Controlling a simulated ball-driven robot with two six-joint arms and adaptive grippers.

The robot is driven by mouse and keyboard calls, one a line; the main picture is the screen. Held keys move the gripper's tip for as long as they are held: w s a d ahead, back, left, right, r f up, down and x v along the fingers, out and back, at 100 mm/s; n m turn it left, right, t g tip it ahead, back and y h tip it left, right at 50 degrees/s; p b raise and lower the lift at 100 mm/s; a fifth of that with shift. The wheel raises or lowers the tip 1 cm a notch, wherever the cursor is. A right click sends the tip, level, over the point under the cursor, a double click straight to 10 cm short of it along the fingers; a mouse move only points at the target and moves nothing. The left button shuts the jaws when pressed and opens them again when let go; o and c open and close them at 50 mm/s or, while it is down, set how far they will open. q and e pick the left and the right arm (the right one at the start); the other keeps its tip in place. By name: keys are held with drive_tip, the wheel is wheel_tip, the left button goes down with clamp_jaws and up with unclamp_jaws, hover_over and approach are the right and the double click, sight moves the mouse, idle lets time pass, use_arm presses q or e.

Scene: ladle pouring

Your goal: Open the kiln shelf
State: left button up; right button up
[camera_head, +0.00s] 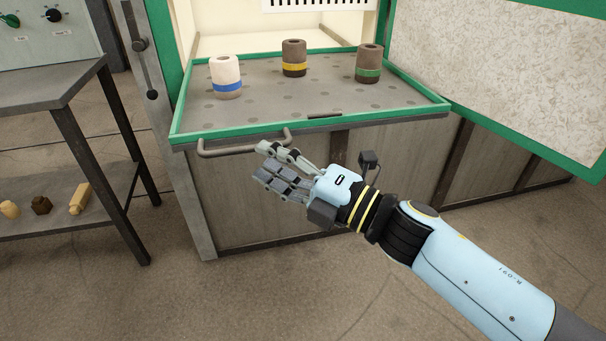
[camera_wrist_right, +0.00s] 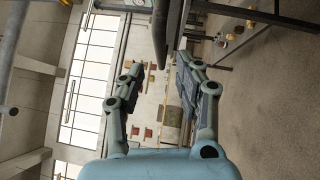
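The kiln shelf (camera_head: 225,119) is a grey, dotted tray with a green rim. It extends out of the kiln's open front and carries three small cylinders: white with a blue band (camera_head: 226,73), brown with yellow (camera_head: 294,56) and brown with green (camera_head: 369,61). A grey bar handle (camera_head: 232,150) is on its front edge. My right gripper (camera_head: 262,161) is just below and right of the handle, fingers apart. In the right wrist view its fingers (camera_wrist_right: 160,64) are spread and empty, with a dark bar ahead between them. My left gripper is not in view.
The green-framed kiln door (camera_head: 500,60) stands open at the right. A dark metal table (camera_head: 50,85) is at the left, with small blocks (camera_head: 80,198) on its lower shelf. The floor (camera_head: 150,300) in front is clear.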

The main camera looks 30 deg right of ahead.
drive_tip(key=r+v, duration=0.1)
drive_tip(key=v, duration=0.6)
drive_tip(key=shift+s+f, duration=0.2)
drive_tip(key=shift+f, duration=0.25)
drive_tip(key=shift+w+d, duration=0.1)
drive_tip(key=s+d+f+m+g+h, duration=0.2)
drive_tip(key=d+f+m+h, duration=0.15)
drive_tip(key=f, duration=0.65)
drive_tip(key=s+d+f+m+g+h, duration=0.1)
drive_tip(key=s+d+f+m+h, duration=0.15)
drive_tip(key=f+m, duration=0.45)
drive_tip(key=s+d+f+m+g+h, duration=0.2)
drive_tip(key=s+f, duration=0.1)
drive_tip(key=f, duration=0.9)
drive_tip(key=s+d+f+m+g+h, duration=0.2)
drive_tip(key=s+f+m+g, duration=0.45)
drive_tip(key=s+f, duration=0.8)
drive_tip(key=s+f+m+g, duration=0.2)
drive_tip(key=s+m, duration=0.1)
drive_tip(key=s, duration=0.5)
drive_tip(key=s+f+m+g, duration=0.2)
drive_tip(key=s+m+g, duration=0.1)
drive_tip(key=s, duration=0.6)
drive_tip(key=shift+s, duration=0.2)
